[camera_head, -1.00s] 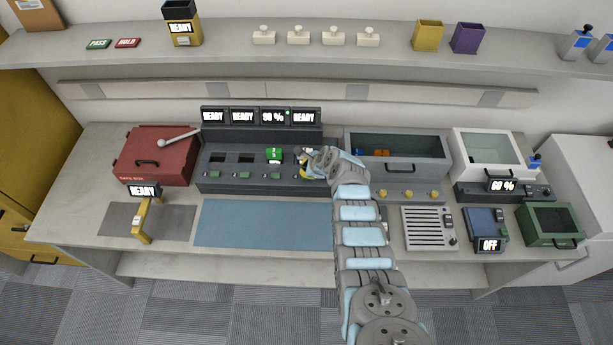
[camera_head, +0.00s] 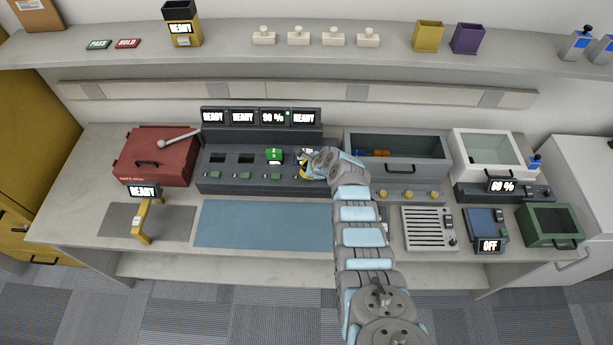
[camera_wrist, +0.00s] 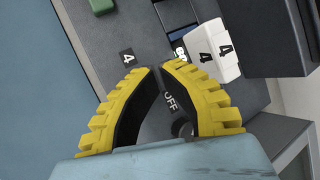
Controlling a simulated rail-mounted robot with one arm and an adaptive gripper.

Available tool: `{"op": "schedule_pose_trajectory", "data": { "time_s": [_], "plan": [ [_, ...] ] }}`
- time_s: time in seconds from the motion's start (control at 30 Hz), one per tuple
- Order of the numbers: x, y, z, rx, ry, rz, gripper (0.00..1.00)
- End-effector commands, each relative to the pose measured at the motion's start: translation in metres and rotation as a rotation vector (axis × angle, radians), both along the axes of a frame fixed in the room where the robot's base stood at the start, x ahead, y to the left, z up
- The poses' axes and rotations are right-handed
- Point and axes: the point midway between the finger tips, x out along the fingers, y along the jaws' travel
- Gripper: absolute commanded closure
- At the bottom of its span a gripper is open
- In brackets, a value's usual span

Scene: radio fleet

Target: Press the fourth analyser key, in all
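The analyser (camera_head: 215,178) is a dark unit with several bays, green keys along its front and displays (camera_head: 243,117) above reading READY, READY, what looks like 90 %, and READY. A green block (camera_head: 275,155) sits in the third bay. My gripper (camera_head: 306,173) is at the fourth bay. In the wrist view its yellow fingertips (camera_wrist: 161,66) nearly meet, just beside a printed 4 label, with nothing seen between them. One green key (camera_wrist: 103,5) shows at the top. The fourth key is hidden; I cannot tell whether the tips touch it.
A red box (camera_head: 155,160) with a lever is left of the analyser. A blue mat (camera_head: 245,225) lies clear in front. A shelf (camera_head: 215,55) runs above.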

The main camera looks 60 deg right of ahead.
Motion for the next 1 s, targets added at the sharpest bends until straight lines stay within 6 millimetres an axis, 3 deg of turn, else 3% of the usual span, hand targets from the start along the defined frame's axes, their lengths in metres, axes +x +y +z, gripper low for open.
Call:
{"op": "schedule_pose_trajectory", "data": {
  "time_s": [1.0],
  "plan": [
    [0.0, 0.0, -0.011, -0.001, 0.0, 0.0, 1.0]
  ]
}}
